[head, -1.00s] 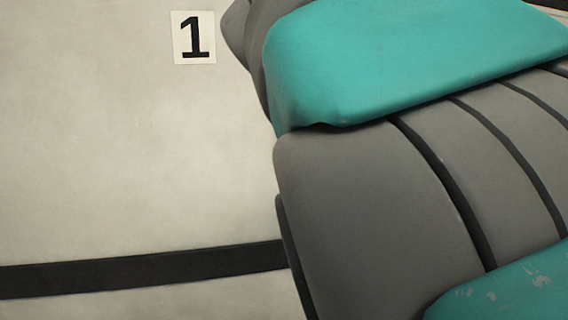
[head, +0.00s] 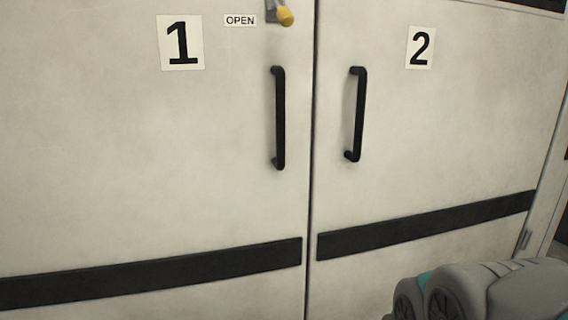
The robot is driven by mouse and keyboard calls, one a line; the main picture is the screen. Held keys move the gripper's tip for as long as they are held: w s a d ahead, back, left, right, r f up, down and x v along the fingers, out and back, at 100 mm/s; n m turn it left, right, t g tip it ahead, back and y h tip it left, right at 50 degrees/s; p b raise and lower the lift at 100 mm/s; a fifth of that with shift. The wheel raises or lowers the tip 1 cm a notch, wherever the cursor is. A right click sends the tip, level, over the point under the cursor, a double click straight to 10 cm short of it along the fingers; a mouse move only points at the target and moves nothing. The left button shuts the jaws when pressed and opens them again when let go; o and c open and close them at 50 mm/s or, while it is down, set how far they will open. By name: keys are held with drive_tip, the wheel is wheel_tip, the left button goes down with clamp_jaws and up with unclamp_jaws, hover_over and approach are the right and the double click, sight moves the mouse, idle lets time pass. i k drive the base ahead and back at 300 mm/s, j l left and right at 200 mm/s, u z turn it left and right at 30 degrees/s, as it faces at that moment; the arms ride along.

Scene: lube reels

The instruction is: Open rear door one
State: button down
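Rear door one (head: 130,150) is the pale panel on the left, marked with a black 1 on a white plate (head: 181,42). It looks shut, with a narrow dark seam between it and the door marked 2. Its black vertical bar handle (head: 279,118) is near the seam. Above the handle is a metal latch with a yellow knob (head: 285,16), cut by the top edge, beside a label reading OPEN (head: 240,20). A part of my grey and teal arm shows at the bottom right. My gripper is not in view.
Door two (head: 440,150) stands to the right with its own black handle (head: 355,114). A dark stripe (head: 150,277) crosses both doors low down. A hinge (head: 525,240) shows at the right edge. The space before both handles is clear.

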sight(155, 155)
drive_tip(key=u, duration=1.4)
drive_tip(key=k+u, duration=0.15)
drive_tip(key=k, duration=0.05)
